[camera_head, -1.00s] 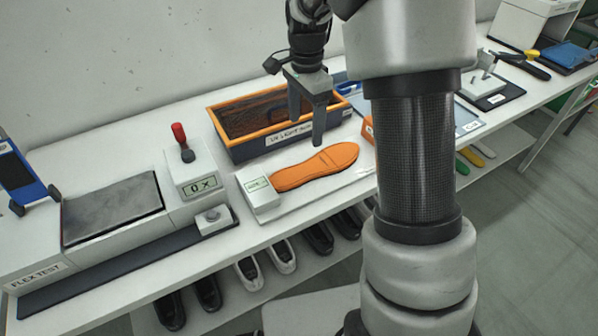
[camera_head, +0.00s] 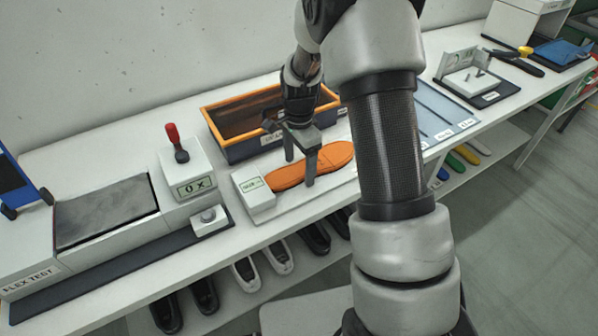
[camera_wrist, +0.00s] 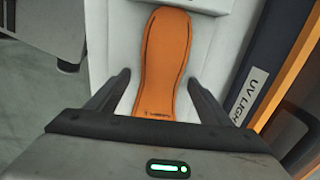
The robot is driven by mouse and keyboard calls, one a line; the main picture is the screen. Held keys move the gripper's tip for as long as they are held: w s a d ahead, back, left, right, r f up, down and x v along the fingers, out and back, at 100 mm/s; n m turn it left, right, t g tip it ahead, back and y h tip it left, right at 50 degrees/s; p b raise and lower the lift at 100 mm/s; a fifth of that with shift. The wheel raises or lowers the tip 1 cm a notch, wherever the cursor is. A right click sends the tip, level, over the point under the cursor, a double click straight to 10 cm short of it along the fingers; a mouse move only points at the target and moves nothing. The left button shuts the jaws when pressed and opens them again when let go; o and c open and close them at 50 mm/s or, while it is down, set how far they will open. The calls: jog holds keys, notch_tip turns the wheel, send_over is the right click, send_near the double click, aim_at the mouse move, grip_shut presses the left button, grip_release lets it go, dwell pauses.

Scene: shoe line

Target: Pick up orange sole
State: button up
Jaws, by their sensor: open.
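The orange sole (camera_head: 288,176) lies flat on a white scale-like plate with a small display block at its left end. In the wrist view the orange sole (camera_wrist: 166,62) runs lengthwise up from between the fingers, its near end partly hidden by my gripper's body. My gripper (camera_head: 300,170) is open and low over the sole, with one finger on the far side and one on the near side. In the wrist view my gripper (camera_wrist: 160,85) has a finger on each side of the sole, with gaps between. I cannot tell the exact fingertip height.
The UV light box (camera_head: 228,150) with an orange rim stands right behind the sole. A flex test machine (camera_head: 105,210) with a red-handled lever (camera_head: 175,145) is to the left. Shoes (camera_head: 245,272) stand on the shelf below. My arm hides part of the table at right.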

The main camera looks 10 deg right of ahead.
jog(key=shift+f, duration=0.1)
jog(key=shift+c, duration=0.5)
jog(key=c, duration=1.3)
